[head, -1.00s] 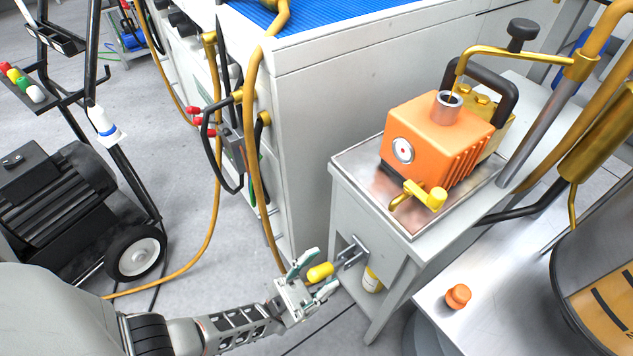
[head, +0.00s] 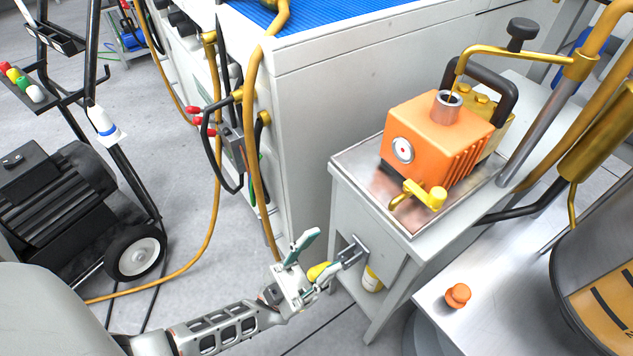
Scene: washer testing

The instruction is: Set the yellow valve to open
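A yellow valve handle (head: 318,270) sits at the end of a grey metal bracket (head: 350,253) on the near side of a grey cabinet. My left gripper (head: 317,257) is at this handle with its fingers spread. One finger stands up to the left of the handle and the other crosses in front of its lower right part, hiding some of it. I cannot tell whether the fingers touch it. Another yellow handle (head: 432,197) is on the front of the orange pump (head: 432,135) on top of the cabinet. My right gripper is not in view.
The grey cabinet (head: 345,205) stands just right of my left gripper, with a yellow bottle (head: 371,280) on its shelf. A steel table with an orange knob (head: 458,295) is at right. A hose (head: 252,150) hangs behind. Floor at left is partly clear.

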